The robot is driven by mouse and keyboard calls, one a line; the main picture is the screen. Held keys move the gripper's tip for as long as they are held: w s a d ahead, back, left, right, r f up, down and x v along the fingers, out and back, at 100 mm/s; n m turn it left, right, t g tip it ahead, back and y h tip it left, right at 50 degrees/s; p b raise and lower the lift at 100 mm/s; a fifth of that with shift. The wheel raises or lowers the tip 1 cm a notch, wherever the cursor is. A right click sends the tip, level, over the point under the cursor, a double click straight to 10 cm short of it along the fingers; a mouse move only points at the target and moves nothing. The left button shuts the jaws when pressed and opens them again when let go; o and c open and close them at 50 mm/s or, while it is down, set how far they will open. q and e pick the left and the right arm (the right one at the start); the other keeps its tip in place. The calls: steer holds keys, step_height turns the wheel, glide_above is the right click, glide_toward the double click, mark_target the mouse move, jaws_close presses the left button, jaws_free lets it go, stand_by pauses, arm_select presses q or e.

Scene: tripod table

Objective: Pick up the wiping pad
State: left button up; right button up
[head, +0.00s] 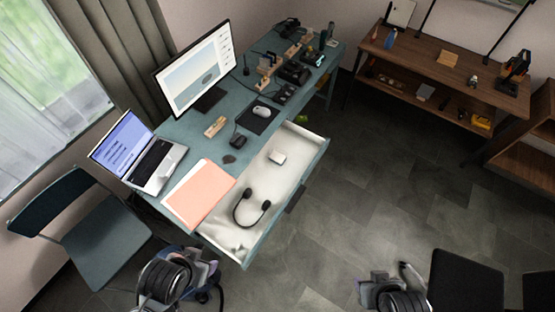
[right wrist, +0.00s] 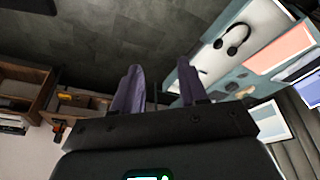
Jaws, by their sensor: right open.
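I cannot tell for certain which thing is the wiping pad. A flat tan square (head: 447,58) lies on top of the brown wooden bench at the back right. A small white block (head: 277,157) lies in the open drawer of the teal desk. My right gripper (right wrist: 158,88) is open and empty in the right wrist view; its arm shows at the bottom of the head view, over the floor and well away from both. My left arm's end (head: 168,277) is at the bottom left, near the chair; its fingers cannot be made out.
The teal desk (head: 240,148) bears a laptop (head: 145,155), monitor (head: 196,72) and salmon folder (head: 200,190). Its pulled-out drawer (head: 255,185) holds black headphones (head: 252,210). A teal chair (head: 100,235) stands left. The grey floor (head: 390,170) is clear between desk and bench.

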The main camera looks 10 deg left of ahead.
steer(key=shift+d, duration=0.1)
steer(key=o, duration=0.9)
